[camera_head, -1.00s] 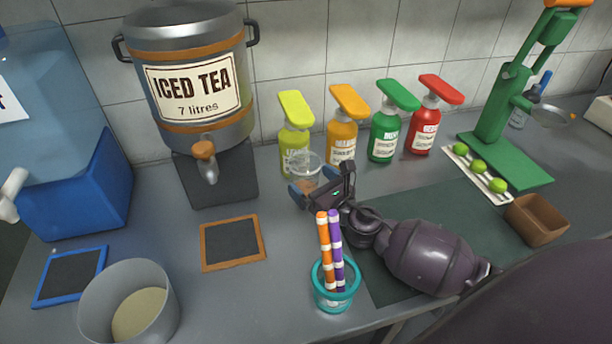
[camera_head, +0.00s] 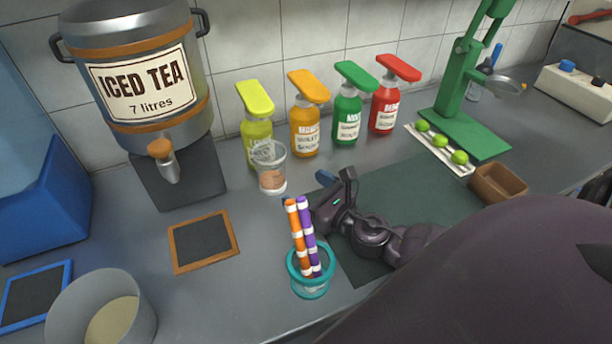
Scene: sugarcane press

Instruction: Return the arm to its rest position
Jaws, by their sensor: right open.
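My right arm reaches in from the lower right, and its gripper (camera_head: 314,190) is over the counter near the dark green mat. The gripper is open and nothing shows between its fingers. My left gripper is not in view.
Several pump bottles (camera_head: 305,128) line the wall. A green press (camera_head: 462,100), limes on a tray (camera_head: 441,142) and a brown box (camera_head: 497,182) are at right.

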